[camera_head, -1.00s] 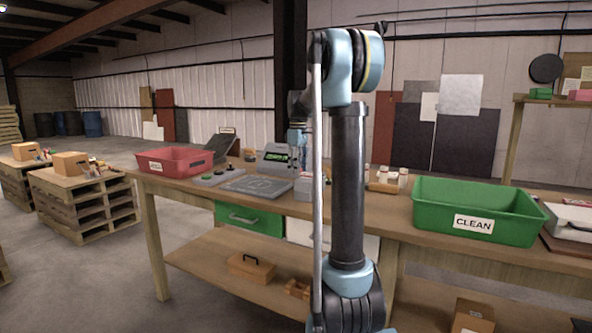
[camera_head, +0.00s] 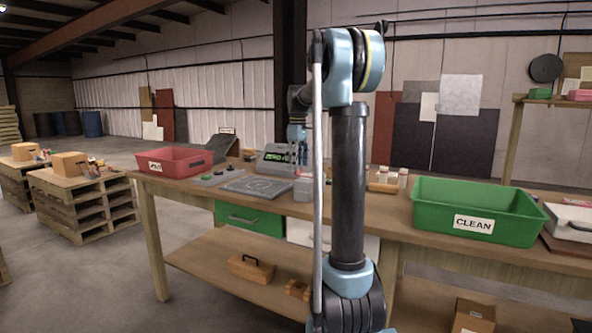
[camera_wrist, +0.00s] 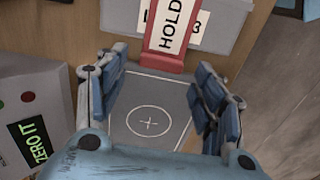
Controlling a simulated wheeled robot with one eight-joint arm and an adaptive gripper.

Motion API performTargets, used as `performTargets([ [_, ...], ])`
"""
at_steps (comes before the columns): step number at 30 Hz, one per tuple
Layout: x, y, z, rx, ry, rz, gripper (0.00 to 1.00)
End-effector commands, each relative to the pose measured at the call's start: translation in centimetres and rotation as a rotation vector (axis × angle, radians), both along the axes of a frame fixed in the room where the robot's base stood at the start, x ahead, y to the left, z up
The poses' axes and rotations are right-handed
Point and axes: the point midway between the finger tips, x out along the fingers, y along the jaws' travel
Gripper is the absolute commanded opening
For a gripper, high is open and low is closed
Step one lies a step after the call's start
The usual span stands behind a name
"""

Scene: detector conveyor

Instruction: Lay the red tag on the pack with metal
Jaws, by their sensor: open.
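The red tag (camera_wrist: 172,38), with a white HOLD label, shows at the top of the wrist view. It overlaps a grey block with a partly covered white label (camera_wrist: 203,24). My gripper (camera_wrist: 160,72) is open, its fingers apart on either side of the tag's near red end; I cannot tell whether they touch it. In the head view my gripper (camera_head: 299,166) is low over the bench, by the grey block (camera_head: 303,189). Small white-topped packs (camera_head: 403,177) stand on a wooden holder right of my arm. I cannot tell which pack has metal.
A grey pad with a circle and cross (camera_wrist: 149,121) lies below the gripper. A detector with a green ZERO IT display (camera_wrist: 31,141) stands beside it. A red bin (camera_head: 174,162) is at the bench's left, a green CLEAN bin (camera_head: 478,211) at its right.

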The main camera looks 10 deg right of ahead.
Motion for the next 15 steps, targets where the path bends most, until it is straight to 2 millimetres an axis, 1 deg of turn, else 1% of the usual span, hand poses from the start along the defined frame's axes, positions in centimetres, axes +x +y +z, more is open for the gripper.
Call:
performTargets([
  [1,0.0,0.0,0.9,0.000,0.000,0.000,0.62],
  [9,0.0,0.1,6.1,0.000,0.000,0.001,0.62],
  [15,0.0,0.1,8.8,0.000,0.000,0.001,0.62],
])
